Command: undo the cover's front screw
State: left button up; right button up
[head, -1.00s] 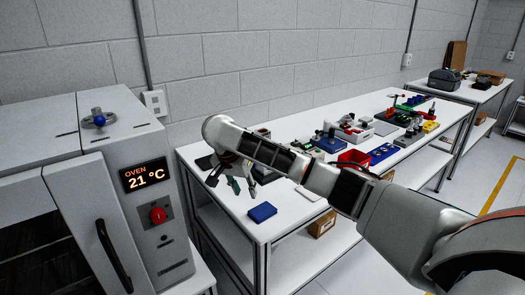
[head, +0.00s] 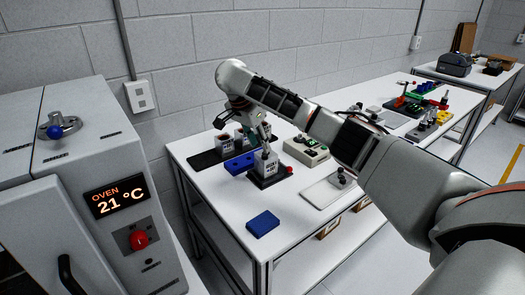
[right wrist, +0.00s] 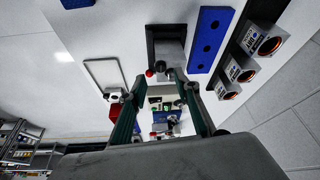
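A light grey servo block (head: 265,163) stands upright in a dark square fixture (head: 267,181) with a red knob (head: 289,170) at its side. My right gripper (head: 257,135) points down at the top of this block. In the right wrist view the two fingers (right wrist: 157,80) are apart, with their tips near the grey block (right wrist: 170,53). I see nothing clearly held between them. The cover and its front screw are too small to make out, and the fingers partly hide the top of the block. My left gripper is not in view.
Similar grey units (head: 224,143) stand on a dark mat behind, beside a blue holed block (head: 240,162). A pale device with a screen (head: 305,150) and a white tray (head: 325,193) are to the right. A blue block (head: 263,222) lies in front. The oven (head: 125,200) is at left.

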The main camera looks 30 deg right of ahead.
aim_at(265, 156)
jog(key=shift+x, duration=2.5)
jog(key=shift+w, duration=0.1)
grip_shut()
